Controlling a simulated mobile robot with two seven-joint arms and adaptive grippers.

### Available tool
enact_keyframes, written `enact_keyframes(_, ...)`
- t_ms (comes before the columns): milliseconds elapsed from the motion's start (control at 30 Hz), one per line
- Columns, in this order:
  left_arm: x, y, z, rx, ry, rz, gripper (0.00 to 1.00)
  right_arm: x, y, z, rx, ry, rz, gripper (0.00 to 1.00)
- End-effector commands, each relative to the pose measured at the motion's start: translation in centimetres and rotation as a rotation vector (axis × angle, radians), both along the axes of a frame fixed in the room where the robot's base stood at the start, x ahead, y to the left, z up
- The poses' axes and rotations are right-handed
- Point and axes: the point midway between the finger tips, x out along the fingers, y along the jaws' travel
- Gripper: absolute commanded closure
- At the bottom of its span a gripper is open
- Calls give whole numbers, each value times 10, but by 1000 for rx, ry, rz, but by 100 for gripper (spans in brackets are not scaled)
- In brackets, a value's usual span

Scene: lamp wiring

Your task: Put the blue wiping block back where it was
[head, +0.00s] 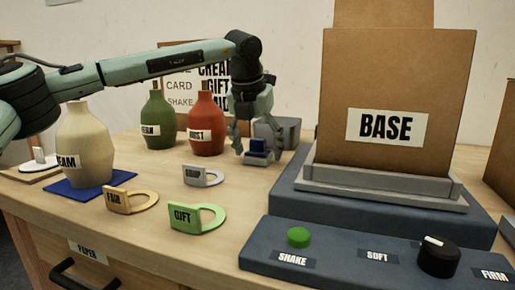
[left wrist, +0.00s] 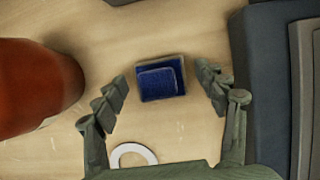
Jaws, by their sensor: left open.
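The blue wiping block (head: 258,146) sits on the wooden table behind the small label rings, on a low pale-edged base or tray (head: 256,159). In the left wrist view the block (left wrist: 160,80) is a dark blue square with a smaller raised blue part. My left gripper (head: 253,138) points down over the block. Its fingers (left wrist: 162,88) are open, one on either side of the block, with visible gaps between. The fingers partly cover the block in the head view. My right gripper is not in view.
A red bottle (head: 206,126) stands close left of the left gripper, a green bottle (head: 160,119) beyond it. A cream bottle (head: 86,146) stands on a blue mat (head: 118,181). The dark blue machine base (head: 380,207) is close on the right. Label rings (head: 204,177) lie in front.

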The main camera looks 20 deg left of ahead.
Motion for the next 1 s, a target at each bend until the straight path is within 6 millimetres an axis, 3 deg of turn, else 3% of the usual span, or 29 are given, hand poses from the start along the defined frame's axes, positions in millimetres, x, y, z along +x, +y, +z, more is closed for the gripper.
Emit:
enact_keyframes(233, -3, 0, 10, -1, -3, 0, 28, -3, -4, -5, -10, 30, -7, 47)
enact_keyframes(700, -39, -1, 96, -1, -2, -1, 28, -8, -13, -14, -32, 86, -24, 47)
enact_keyframes(1000, -47, -1, 112, 2, 0, -1, 28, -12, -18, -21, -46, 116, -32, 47)
